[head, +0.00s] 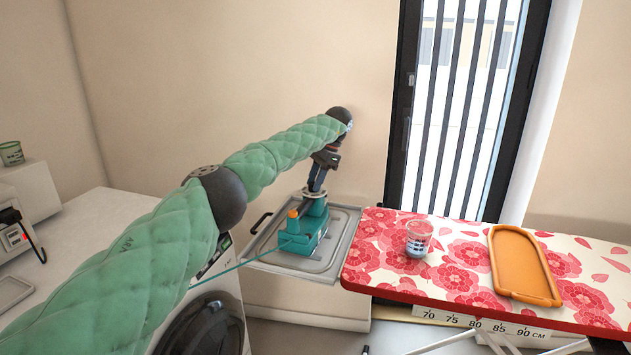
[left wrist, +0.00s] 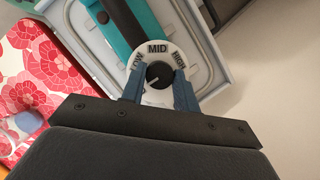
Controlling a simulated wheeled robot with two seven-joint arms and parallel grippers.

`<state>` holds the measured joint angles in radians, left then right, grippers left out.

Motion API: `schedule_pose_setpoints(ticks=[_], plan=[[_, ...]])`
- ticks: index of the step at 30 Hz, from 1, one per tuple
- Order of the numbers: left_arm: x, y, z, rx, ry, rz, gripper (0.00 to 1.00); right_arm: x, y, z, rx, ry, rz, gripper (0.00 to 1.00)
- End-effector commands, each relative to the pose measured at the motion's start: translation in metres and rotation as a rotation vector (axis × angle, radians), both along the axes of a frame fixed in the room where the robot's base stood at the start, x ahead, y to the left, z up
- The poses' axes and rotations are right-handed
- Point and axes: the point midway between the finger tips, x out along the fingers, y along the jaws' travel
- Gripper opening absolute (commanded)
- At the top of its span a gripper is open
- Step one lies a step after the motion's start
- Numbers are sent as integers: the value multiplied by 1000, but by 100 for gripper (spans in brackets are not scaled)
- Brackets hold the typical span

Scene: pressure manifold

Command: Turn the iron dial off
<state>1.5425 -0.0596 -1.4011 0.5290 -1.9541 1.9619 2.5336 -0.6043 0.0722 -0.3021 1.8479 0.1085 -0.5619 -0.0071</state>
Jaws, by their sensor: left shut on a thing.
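The teal iron (head: 301,238) stands on a grey metal tray (head: 336,240) left of the ironing board. Its round white dial (head: 314,194) faces up. In the left wrist view the dial (left wrist: 174,50) reads LOW, MID and HIGH, with a black knob (left wrist: 160,74) at its centre. The knob's pale mark points to the lower left, below LOW. My left gripper (head: 316,186) is over the dial, its fingers (left wrist: 158,90) shut on the knob from both sides. They hide the near part of the dial. My right gripper is not in view.
The ironing board (head: 375,254) with a red floral cover adjoins the tray. A small cup (head: 418,239) and an orange tray-like piece (head: 522,265) rest on it. A thin teal cord (head: 235,266) runs left from the iron. A barred window (head: 465,110) is behind.

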Motion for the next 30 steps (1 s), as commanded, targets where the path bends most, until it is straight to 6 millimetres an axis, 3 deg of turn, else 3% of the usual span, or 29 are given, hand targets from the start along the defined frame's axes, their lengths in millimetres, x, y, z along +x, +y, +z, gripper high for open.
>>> schedule_pose_setpoints(ticks=[4,5,8,19,30], plan=[[0,0,0,0,0,0,8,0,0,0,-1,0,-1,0],[0,0,0,0,0,0,36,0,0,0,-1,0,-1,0],[0,0,0,0,0,0,53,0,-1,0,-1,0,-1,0],[1,-2,4,0,-1,0,53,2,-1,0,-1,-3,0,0],[8,-18,44,1,-1,1,53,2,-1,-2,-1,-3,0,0]])
